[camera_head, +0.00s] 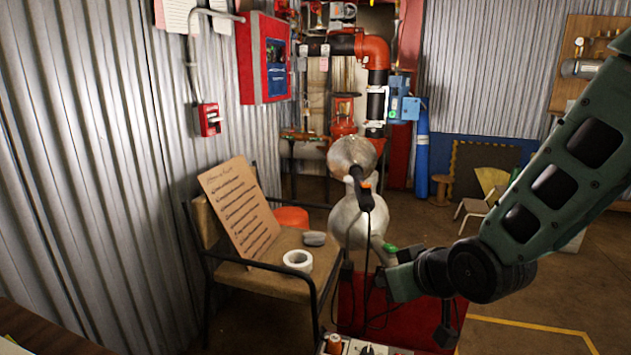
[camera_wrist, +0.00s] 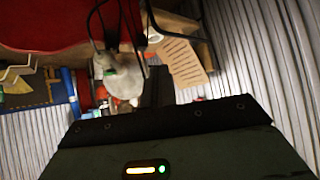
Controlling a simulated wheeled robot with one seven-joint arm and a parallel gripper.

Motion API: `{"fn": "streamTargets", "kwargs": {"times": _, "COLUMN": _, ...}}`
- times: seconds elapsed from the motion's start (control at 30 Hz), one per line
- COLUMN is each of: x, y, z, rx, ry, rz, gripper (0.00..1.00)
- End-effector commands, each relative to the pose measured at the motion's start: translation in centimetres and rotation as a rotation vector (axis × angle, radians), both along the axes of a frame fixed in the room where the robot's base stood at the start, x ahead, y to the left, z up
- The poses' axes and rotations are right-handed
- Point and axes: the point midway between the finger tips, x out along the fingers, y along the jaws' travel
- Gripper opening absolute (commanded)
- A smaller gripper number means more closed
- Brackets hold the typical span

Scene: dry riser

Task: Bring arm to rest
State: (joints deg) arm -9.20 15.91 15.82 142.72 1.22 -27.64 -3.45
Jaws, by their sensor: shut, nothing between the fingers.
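My arm enters the head view from the right, with a green link sloping down to a dark round joint. Its green end part (camera_head: 405,281) is in front of the pale rounded vessel and above the red surface. The fingertips cannot be made out there. In the wrist view my gripper (camera_wrist: 157,86) shows as a dark, narrow shape beyond the broad dark housing. It is shut and empty, with nothing held. The wrist picture looks past it, upside down, at the chair and the wall.
A chair (camera_head: 265,282) at left holds a cardboard sign (camera_head: 238,210) and a roll of white tape (camera_head: 298,261). A work lamp (camera_head: 353,155) and a pale vessel (camera_head: 345,220) stand behind my arm's end. A red surface (camera_head: 350,297) lies below.

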Motion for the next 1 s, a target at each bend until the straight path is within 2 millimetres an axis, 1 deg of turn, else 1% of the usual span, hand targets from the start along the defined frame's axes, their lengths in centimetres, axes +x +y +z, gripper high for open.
{"fn": "streamTargets", "kwargs": {"times": 0.03, "x": -2.2, "y": 0.9, "z": 0.1, "rx": -0.032, "ry": 0.067, "rz": 0.035, "gripper": 0.00}}
{"fn": "streamTargets", "kwargs": {"times": 0.13, "x": -6.8, "y": 1.8, "z": -0.1, "rx": -0.106, "ry": 0.217, "rz": 0.092, "gripper": 0.00}}
{"fn": "streamTargets", "kwargs": {"times": 0.17, "x": -8.2, "y": 1.9, "z": -0.1, "rx": -0.130, "ry": 0.261, "rz": 0.108, "gripper": 0.00}}
{"fn": "streamTargets", "kwargs": {"times": 0.2, "x": -10.1, "y": 1.9, "z": -0.1, "rx": -0.161, "ry": 0.315, "rz": 0.127, "gripper": 0.00}}
{"fn": "streamTargets", "kwargs": {"times": 0.27, "x": -12.6, "y": 1.8, "z": 0.0, "rx": -0.205, "ry": 0.389, "rz": 0.150, "gripper": 0.00}}
{"fn": "streamTargets", "kwargs": {"times": 0.3, "x": -14.2, "y": 1.6, "z": 0.1, "rx": -0.234, "ry": 0.435, "rz": 0.166, "gripper": 0.00}}
{"fn": "streamTargets", "kwargs": {"times": 0.4, "x": -17.8, "y": 1.1, "z": 0.4, "rx": -0.302, "ry": 0.531, "rz": 0.198, "gripper": 0.00}}
{"fn": "streamTargets", "kwargs": {"times": 0.63, "x": -24.8, "y": -1.0, "z": 1.7, "rx": -0.448, "ry": 0.713, "rz": 0.250, "gripper": 0.00}}
{"fn": "streamTargets", "kwargs": {"times": 0.7, "x": -24.4, "y": -0.9, "z": 4.1, "rx": -0.442, "ry": 0.712, "rz": 0.244, "gripper": 0.00}}
{"fn": "streamTargets", "kwargs": {"times": 0.87, "x": -24.4, "y": -0.9, "z": 7.3, "rx": -0.441, "ry": 0.711, "rz": 0.243, "gripper": 0.00}}
{"fn": "streamTargets", "kwargs": {"times": 1.0, "x": -24.3, "y": -0.9, "z": 11.0, "rx": -0.440, "ry": 0.711, "rz": 0.243, "gripper": 0.00}}
